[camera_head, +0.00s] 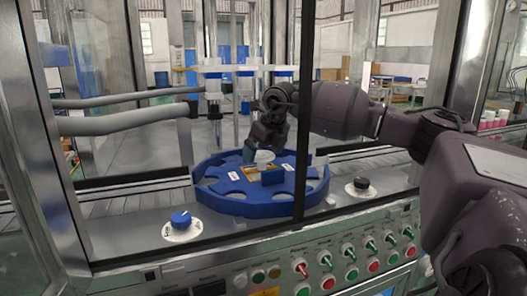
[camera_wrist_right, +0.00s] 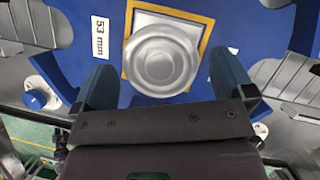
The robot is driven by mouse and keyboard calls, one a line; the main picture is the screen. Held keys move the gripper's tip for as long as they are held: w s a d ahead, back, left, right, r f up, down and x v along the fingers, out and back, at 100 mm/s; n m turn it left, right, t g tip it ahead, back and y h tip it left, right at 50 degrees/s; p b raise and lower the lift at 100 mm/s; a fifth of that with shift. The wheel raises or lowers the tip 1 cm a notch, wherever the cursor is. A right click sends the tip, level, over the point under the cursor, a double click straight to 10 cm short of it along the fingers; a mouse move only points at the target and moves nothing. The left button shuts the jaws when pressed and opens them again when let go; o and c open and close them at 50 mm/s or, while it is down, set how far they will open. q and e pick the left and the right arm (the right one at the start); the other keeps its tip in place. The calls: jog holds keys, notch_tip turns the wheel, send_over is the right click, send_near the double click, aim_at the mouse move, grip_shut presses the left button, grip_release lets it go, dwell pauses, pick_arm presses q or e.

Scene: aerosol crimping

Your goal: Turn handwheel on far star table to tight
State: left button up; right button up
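The blue star table (camera_head: 218,196), a notched disc, sits behind the machine's front frame. A silver round stepped piece (camera_wrist_right: 162,58), which looks like the handwheel, lies on it inside a yellow-edged square, beside a "53 mm" label. It shows small and pale in the head view (camera_head: 264,157). My right gripper (camera_head: 262,150) reaches in from the right and points down over it. In the right wrist view its two fingers (camera_wrist_right: 166,82) are spread, with the silver piece between and just beyond their tips; I cannot tell contact. My left gripper is not in view.
A blue knob (camera_head: 181,219) and a black knob (camera_head: 361,184) sit on the metal deck left and right of the table. A dark vertical frame post (camera_head: 303,110) stands in front. Blue-and-white nozzles (camera_head: 212,75) hang above. Buttons line the front panel (camera_head: 330,265).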

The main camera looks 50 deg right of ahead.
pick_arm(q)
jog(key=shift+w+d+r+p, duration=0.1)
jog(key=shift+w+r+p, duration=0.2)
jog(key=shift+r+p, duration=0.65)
pick_arm(e)
jog(key=v, duration=1)
jog(key=shift+s+r, duration=0.2)
jog(key=shift+r, duration=0.15)
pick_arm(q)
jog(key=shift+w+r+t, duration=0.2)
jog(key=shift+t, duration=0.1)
